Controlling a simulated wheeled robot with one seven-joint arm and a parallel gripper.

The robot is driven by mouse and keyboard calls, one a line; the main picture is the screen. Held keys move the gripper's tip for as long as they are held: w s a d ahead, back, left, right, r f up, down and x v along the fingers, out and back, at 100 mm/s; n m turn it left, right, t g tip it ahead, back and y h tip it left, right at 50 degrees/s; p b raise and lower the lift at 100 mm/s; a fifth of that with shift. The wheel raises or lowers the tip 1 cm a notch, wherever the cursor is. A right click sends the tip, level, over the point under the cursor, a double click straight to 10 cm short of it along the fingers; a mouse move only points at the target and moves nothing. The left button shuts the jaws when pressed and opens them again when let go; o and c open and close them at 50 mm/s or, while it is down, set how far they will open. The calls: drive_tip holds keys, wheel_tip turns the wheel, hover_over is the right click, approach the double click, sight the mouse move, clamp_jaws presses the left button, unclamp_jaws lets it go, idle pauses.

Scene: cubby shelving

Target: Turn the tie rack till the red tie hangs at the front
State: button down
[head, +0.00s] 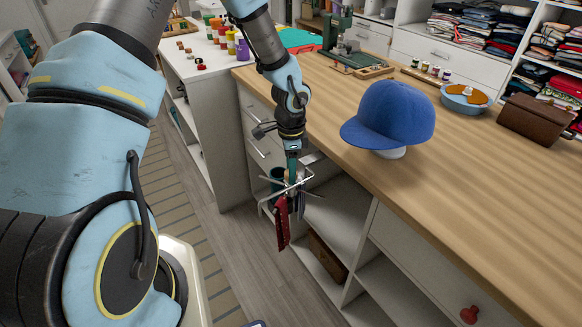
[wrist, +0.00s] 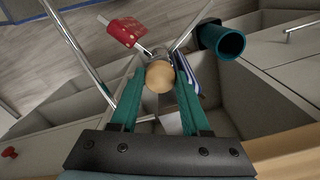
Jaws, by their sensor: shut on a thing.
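The tie rack (head: 291,187) is a set of thin metal arms below the counter edge, on the open shelving side. Its round wooden knob (wrist: 159,77) sits between the fingertips of my gripper (wrist: 158,85), which points down from above and is shut on it; the gripper also shows in the head view (head: 293,163). The red tie (head: 282,223) hangs from an arm on the aisle side, and shows at upper left in the wrist view (wrist: 127,31). A blue striped tie (wrist: 187,78) is partly hidden behind my right finger.
The wooden counter (head: 470,150) is above and right of the rack, with a blue cap (head: 392,112) on a stand. Open cubbies (head: 335,215) lie behind the rack. The aisle floor (head: 240,245) to the left is clear.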

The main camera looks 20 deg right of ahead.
drive_tip(key=shift+m+p, duration=0.45)
drive_tip(key=shift+m, duration=1.05)
drive_tip(key=c, duration=0.7)
unclamp_jaws()
drive_tip(key=shift+o, duration=0.2)
wheel_tip(320, 180, up, 11)
drive_tip(key=b, duration=0.1)
drive_tip(key=shift+b, duration=0.3)
